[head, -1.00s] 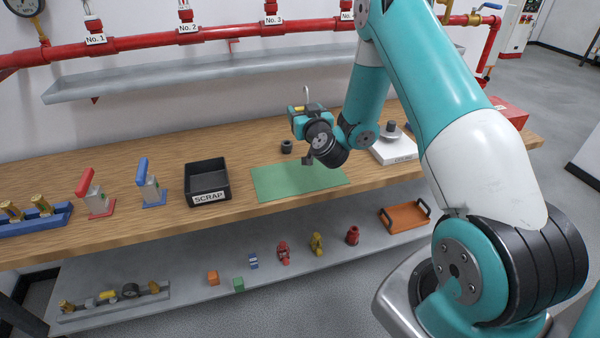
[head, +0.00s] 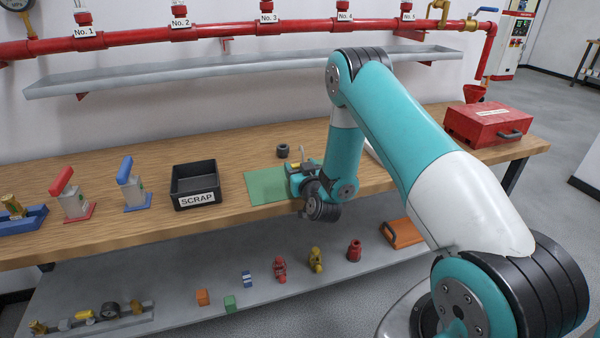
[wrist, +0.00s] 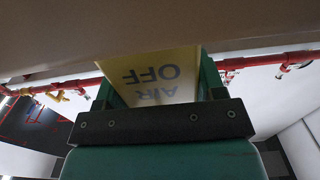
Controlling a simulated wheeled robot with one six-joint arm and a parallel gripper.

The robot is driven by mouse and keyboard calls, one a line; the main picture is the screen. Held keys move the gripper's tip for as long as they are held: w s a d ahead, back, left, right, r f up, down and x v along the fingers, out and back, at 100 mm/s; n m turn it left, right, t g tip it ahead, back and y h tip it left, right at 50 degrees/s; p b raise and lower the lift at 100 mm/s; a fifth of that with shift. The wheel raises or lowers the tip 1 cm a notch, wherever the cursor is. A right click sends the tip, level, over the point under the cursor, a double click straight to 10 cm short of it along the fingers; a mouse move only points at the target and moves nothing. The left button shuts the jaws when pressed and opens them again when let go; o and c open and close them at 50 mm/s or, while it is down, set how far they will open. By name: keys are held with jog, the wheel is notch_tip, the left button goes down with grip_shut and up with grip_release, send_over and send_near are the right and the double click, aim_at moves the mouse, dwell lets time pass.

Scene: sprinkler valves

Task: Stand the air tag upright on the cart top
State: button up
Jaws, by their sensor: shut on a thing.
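The air tag (wrist: 152,76) is a pale yellow-and-white plate lettered "AIR OFF", which reads upside down in the wrist view. My gripper (wrist: 160,88) is shut on it, with a green finger on either side. In the head view my gripper (head: 300,180) is low, by the right end of the green mat near the bench's front edge. The tag cannot be made out clearly there. A plain brownish surface fills the top of the wrist view; I cannot tell whether the tag touches it. I cannot identify the cart top in either view.
The bench (head: 110,173) holds a black scrap bin (head: 194,184), a green mat (head: 264,186), a dark ring (head: 283,151) and a red box (head: 489,124). Red and blue handled devices stand left. A lower shelf (head: 180,277) carries several small parts and an orange tray (head: 402,233).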

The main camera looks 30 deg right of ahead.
jog(key=shift+f, duration=0.3)
jog(key=shift+f, duration=0.15)
jog(key=o, duration=0.9)
